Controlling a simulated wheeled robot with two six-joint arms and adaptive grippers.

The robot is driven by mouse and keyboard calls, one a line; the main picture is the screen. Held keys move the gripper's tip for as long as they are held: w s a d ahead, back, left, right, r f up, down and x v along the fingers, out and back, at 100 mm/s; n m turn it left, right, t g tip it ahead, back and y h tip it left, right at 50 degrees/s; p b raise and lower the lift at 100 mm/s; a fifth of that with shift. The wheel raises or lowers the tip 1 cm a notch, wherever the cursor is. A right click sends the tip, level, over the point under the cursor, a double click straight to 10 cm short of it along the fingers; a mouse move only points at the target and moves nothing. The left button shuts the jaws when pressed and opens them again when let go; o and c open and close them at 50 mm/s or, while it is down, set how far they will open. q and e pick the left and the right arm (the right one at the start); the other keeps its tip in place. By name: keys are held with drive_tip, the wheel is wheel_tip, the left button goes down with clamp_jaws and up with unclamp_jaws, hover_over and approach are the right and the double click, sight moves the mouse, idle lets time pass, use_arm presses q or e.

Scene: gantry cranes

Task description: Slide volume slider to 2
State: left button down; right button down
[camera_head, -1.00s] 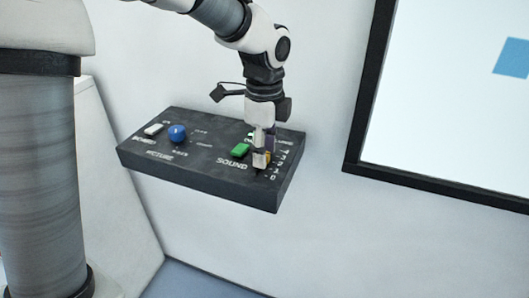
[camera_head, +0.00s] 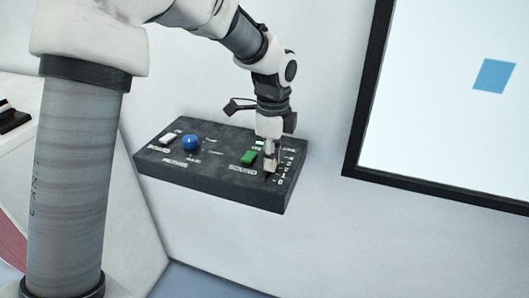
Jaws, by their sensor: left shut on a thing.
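The dark control panel (camera_head: 210,184) is fixed to the white wall, with white lettering on its top face. The volume slider (camera_head: 278,161) is at its right end, beside a white number scale that starts at 0 at the near edge. Only a small yellowish part of the slider shows; my gripper hides the rest, so I cannot tell its exact number. My left gripper (camera_head: 271,160) points down from above and is shut on the slider. My right gripper is not in view.
Left of the slider, a green switch (camera_head: 249,157) sits close to my left fingers. A blue knob (camera_head: 191,144) and a white switch (camera_head: 169,138) are farther left. A black-framed screen (camera_head: 440,110) with a blue square hangs to the right.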

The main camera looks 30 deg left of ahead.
use_arm(q)
drive_tip(key=shift+w+a+f, duration=0.1)
drive_tip(key=shift+w, duration=0.3)
drive_tip(key=c, duration=1.1)
unclamp_jaws()
drive_tip(key=shift+s, duration=0.1)
wheel_tip(320, 180, up, 12)
drive_tip(key=shift+r, duration=0.1)
